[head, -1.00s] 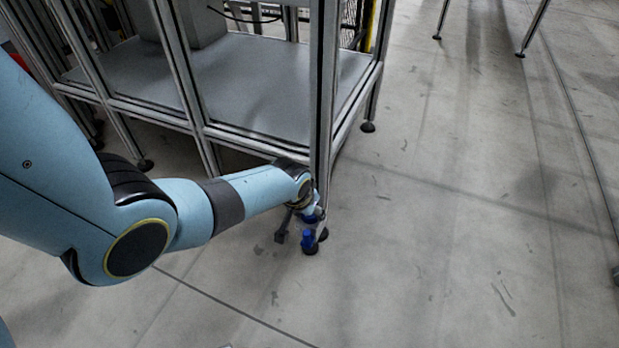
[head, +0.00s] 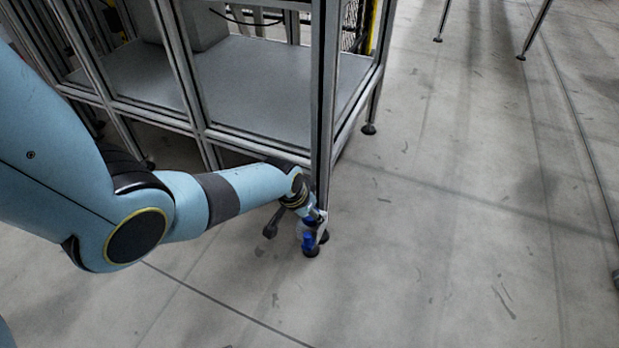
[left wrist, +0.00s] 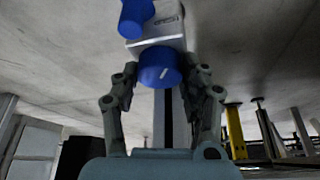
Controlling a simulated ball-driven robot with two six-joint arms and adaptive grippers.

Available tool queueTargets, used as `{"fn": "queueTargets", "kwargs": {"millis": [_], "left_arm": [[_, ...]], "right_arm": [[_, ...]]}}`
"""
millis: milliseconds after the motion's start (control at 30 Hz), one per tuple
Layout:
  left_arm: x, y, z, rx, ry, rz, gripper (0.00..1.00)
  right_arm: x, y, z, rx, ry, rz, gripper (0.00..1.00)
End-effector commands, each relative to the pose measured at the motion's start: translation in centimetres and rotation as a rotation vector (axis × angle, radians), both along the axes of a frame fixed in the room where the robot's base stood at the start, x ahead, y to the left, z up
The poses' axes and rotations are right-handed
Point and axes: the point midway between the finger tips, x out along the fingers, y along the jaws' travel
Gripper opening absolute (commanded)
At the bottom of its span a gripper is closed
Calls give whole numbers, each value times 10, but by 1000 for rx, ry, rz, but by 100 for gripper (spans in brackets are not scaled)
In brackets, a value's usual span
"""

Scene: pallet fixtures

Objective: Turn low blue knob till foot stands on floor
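The low blue knob (head: 308,240) sits just above a black foot (head: 311,253) at the bottom of the near corner post. I cannot tell whether the foot touches the floor. The left wrist view looks upside down; there one blue knob (left wrist: 136,18) is at the top edge. A second blue knob (left wrist: 160,70) with a white mark sits by a pale metal bracket (left wrist: 160,40). My left gripper (left wrist: 165,75) is open, a finger on each side of the marked knob, with a gap at the right. In the head view my left gripper (head: 312,222) is small and partly hidden beside the post.
The aluminium frame (head: 322,110) with a grey shelf (head: 255,85) rises above the knobs, its post close to my left wrist. Another frame foot (head: 369,129) stands farther back.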

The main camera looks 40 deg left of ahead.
Motion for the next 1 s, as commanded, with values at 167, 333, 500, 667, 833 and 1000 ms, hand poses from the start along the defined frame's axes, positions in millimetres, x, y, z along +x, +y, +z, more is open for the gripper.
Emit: {"fn": "queueTargets", "kwargs": {"millis": [167, 333, 500, 667, 833, 1000], "left_arm": [[0, 0, 0, 1, 0, -1, 66], [0, 0, 0, 1, 0, 0, 68], [-1, 0, 1, 0, 0, 0, 68], [-5, 1, 11, 1, -1, -1, 68], [-15, 1, 35, 1, -2, -1, 68], [-27, 3, 65, 2, -2, 0, 68]], "right_arm": [[0, 0, 0, 0, 0, 0, 0], [0, 0, 0, 0, 0, 0, 0], [1, 1, 1, 2, -3, -1, 0], [1, 0, 1, 2, -2, -1, 0], [1, 0, 0, 1, -2, -1, 0], [0, 0, 0, 0, -1, -1, 0]]}}
